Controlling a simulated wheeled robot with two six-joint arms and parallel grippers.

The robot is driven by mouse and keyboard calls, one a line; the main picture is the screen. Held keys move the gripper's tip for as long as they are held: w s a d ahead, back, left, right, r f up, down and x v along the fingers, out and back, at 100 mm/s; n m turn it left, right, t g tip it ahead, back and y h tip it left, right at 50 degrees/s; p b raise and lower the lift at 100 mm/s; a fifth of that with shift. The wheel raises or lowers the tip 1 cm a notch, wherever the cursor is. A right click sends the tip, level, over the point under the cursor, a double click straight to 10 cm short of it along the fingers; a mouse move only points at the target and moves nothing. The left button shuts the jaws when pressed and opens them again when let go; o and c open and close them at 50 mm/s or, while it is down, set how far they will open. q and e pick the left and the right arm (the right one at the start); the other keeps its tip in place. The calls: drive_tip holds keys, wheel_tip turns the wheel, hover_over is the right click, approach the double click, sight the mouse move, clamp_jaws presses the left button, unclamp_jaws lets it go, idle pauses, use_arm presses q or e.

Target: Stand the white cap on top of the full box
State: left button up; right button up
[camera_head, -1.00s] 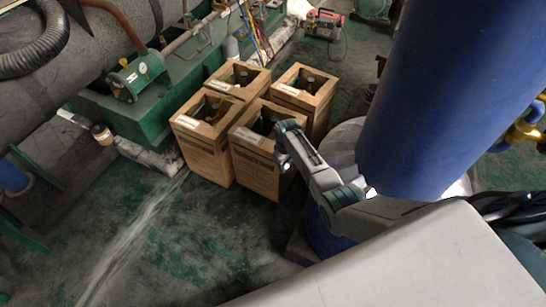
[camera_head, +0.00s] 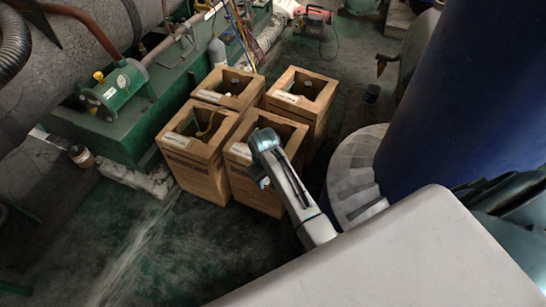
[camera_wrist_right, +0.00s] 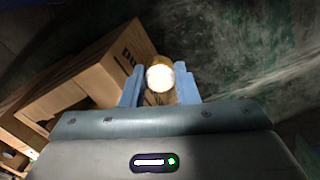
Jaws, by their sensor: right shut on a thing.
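The white cap (camera_wrist_right: 160,77) shows in the right wrist view as a bright round thing between the two blue fingers. My right gripper (camera_wrist_right: 159,88) is shut on it. In the head view my right gripper (camera_head: 263,182) hangs at the front face of the near right cardboard box (camera_head: 243,190), below its rim; the cap is hardly visible there. A cardboard box side (camera_wrist_right: 98,68) with dark print stands close left of the fingers in the wrist view. I cannot tell which box is the full one. My left gripper is not in view.
The other open boxes stand close together: near left (camera_head: 195,172), far left (camera_head: 228,87) and far right (camera_head: 300,93). A large blue cylinder (camera_head: 430,120) stands to the right. Green machinery (camera_head: 118,95) is to the left. The floor at front left is clear.

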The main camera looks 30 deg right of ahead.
drive_tip(key=w+d, duration=0.2)
drive_tip(key=w, duration=0.1)
drive_tip(key=w+d+f+b, duration=0.1)
drive_tip(key=w+d, duration=0.5)
drive_tip(key=shift+f, duration=0.15)
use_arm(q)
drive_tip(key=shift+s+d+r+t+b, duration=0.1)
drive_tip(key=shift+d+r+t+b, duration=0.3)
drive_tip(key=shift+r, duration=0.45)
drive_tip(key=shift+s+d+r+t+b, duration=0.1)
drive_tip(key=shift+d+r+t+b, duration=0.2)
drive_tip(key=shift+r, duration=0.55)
use_arm(e)
drive_tip(key=shift+w+d+f, duration=0.1)
drive_tip(key=shift+f, duration=0.8)
drive_tip(key=shift+w+d+f, duration=0.1)
drive_tip(key=shift+f, duration=0.75)
drive_tip(key=shift+f, duration=0.1)
drive_tip(key=o, duration=0.9)
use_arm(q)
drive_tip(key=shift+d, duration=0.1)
use_arm(e)
drive_tip(key=shift+o, duration=0.2)
